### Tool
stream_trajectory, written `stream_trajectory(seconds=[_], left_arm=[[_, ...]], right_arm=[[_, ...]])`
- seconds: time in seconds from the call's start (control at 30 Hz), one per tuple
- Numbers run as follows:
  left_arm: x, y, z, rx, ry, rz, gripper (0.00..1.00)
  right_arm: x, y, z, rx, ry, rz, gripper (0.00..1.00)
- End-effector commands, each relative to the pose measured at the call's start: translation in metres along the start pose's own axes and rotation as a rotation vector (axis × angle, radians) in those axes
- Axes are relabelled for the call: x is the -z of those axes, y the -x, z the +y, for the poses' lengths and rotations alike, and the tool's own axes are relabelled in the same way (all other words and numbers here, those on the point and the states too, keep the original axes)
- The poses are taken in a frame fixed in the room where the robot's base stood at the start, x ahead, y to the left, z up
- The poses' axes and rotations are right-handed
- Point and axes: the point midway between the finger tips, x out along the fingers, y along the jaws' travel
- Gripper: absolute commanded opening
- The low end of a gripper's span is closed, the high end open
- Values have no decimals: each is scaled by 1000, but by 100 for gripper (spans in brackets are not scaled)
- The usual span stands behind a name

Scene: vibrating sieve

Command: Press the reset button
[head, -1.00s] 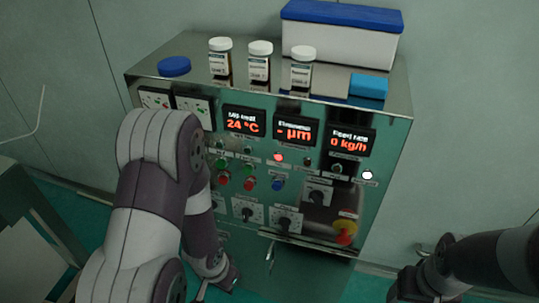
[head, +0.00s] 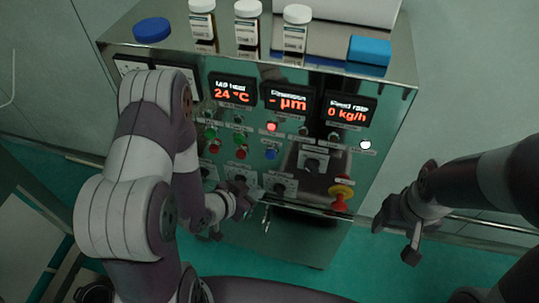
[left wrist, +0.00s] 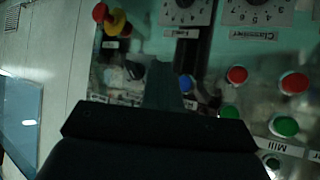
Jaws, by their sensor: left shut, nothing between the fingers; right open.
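The control panel (head: 330,185) carries a blue button (head: 271,154), which also shows in the left wrist view (left wrist: 186,83). Its label is too small to read, so I cannot confirm that it is the reset button. My left gripper (head: 242,188) is shut and empty in front of the panel, below and left of the blue button in the head view. In the left wrist view its dark fingers (left wrist: 163,82) appear just beside the blue button; contact cannot be told. My right gripper (head: 399,236) is open and empty, right of the machine.
Red and green buttons (head: 241,154) lie left of the blue one. Dials (head: 286,186) sit below it, and a red-and-yellow emergency stop (head: 340,194) is at lower right. Bottles (head: 248,22) stand on top. Lit displays (head: 290,103) cross the upper panel.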

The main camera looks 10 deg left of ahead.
Motion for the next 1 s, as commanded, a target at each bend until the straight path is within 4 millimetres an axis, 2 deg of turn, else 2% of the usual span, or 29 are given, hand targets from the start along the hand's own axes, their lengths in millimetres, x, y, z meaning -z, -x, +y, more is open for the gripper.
stream_trajectory(seconds=[0.6,1.0], left_arm=[[39,-53,-39,-1,-1,0,0],[43,-59,-43,0,1,-1,0]], right_arm=[[0,0,0,0,0,0,67],[0,0,0,0,0,0,67]])
